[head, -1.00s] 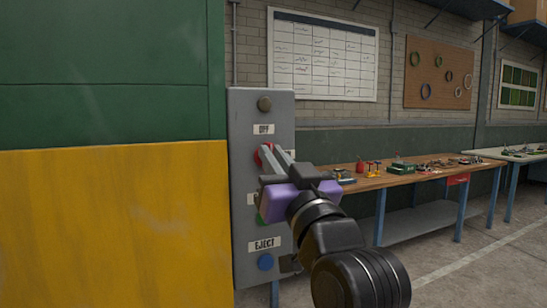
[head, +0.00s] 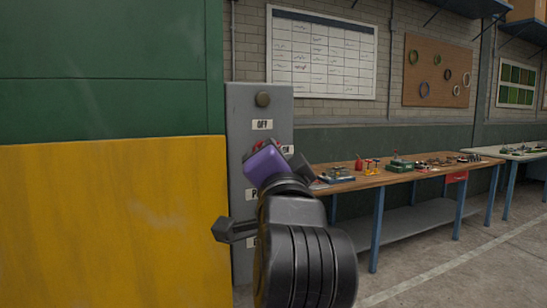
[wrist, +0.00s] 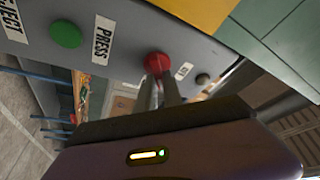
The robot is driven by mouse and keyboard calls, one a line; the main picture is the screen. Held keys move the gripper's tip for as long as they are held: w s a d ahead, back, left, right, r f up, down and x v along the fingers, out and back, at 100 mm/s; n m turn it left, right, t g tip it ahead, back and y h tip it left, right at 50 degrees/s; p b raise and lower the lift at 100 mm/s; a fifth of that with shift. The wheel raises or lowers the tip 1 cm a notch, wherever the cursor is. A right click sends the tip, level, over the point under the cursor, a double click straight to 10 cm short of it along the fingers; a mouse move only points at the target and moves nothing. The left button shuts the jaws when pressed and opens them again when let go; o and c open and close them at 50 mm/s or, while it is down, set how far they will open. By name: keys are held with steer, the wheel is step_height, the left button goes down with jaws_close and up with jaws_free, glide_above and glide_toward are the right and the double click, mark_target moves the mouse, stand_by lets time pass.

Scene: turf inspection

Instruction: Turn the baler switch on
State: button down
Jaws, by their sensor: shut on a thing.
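The baler switch is a red round knob on a grey control panel (head: 243,180), mostly hidden behind my gripper (head: 266,158) in the head view. Bits of red show at the gripper's upper edge. An OFF label stands above the knob and an ON label, partly covered, stands at its right. In the wrist view the red knob (wrist: 156,63) is plain, and both fingers of my gripper (wrist: 160,88) close on it. The gripper is tilted in the head view. The knob's exact pointing direction is hidden by the fingers.
A dark round knob (head: 262,99) sits at the panel's top. A green button (wrist: 66,34) by a PRESS label shows in the wrist view. A yellow and green machine wall (head: 110,210) stands close at left. A workbench (head: 350,182) with tools is behind at right.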

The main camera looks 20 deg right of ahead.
steer(key=shift+d+f+m+g+h+b, duration=0.15)
steer(key=shift+m+g, duration=0.4)
steer(key=shift+m, duration=0.8)
steer(key=shift+a+m+g+h+b, duration=0.1)
steer(key=shift+m+g, duration=0.4)
steer(key=shift+m, duration=0.9)
steer(key=shift+d+f+m+g+h+b, duration=0.15)
steer(key=shift+m+g, duration=0.4)
steer(key=shift+m, duration=0.8)
steer(key=shift+a, duration=0.1)
steer(key=c, duration=1.5)
jaws_free()
steer(key=shift+r, duration=0.1)
steer(key=shift+v, duration=3.9)
steer(key=shift+r, duration=0.15)
